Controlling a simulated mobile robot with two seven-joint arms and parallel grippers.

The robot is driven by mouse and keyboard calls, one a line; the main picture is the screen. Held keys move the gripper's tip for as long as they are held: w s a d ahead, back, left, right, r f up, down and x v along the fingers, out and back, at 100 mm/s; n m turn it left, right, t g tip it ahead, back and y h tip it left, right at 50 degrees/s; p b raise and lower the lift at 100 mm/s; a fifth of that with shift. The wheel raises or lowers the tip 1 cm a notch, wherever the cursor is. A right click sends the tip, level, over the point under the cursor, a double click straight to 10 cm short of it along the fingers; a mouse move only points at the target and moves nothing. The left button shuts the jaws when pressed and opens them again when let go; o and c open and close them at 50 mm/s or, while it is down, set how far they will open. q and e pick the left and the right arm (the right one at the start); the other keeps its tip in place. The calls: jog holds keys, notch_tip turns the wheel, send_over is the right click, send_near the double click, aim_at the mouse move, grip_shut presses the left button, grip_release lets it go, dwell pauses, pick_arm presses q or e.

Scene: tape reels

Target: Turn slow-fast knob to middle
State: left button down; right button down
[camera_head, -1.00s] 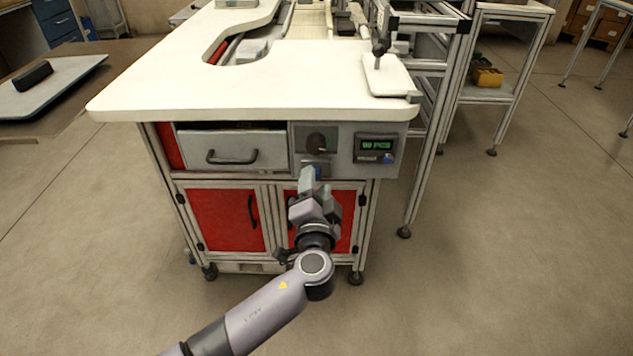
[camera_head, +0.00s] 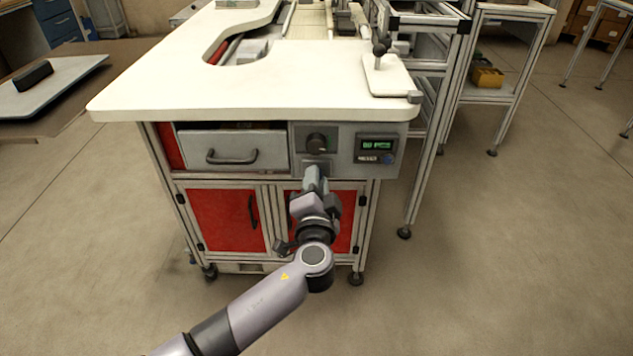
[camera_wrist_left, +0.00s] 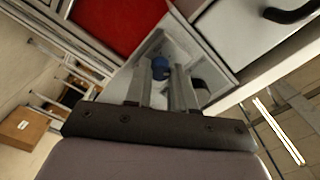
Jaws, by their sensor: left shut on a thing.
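A small blue knob (camera_wrist_left: 160,66) on the grey front panel shows between the fingertips in the left wrist view. In the head view the fingers hide the blue knob. No slow-fast marking can be read, and the angle of the blue knob cannot be told. My right gripper is not in view.
A grey box with a green display (camera_head: 376,147) and its own blue button is right of the black knob. A drawer with a black handle (camera_head: 232,157) is at the left. The white tabletop (camera_head: 240,85) overhangs the panel. Red doors (camera_head: 222,220) are below.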

pick_arm(q)
jog(key=shift+m+p, duration=0.5)
jog(key=shift+m, duration=3.7)
jog(key=c, duration=0.9)
grip_release()
jog(key=shift+c, duration=0.2)
jog(key=shift+s, duration=0.1)
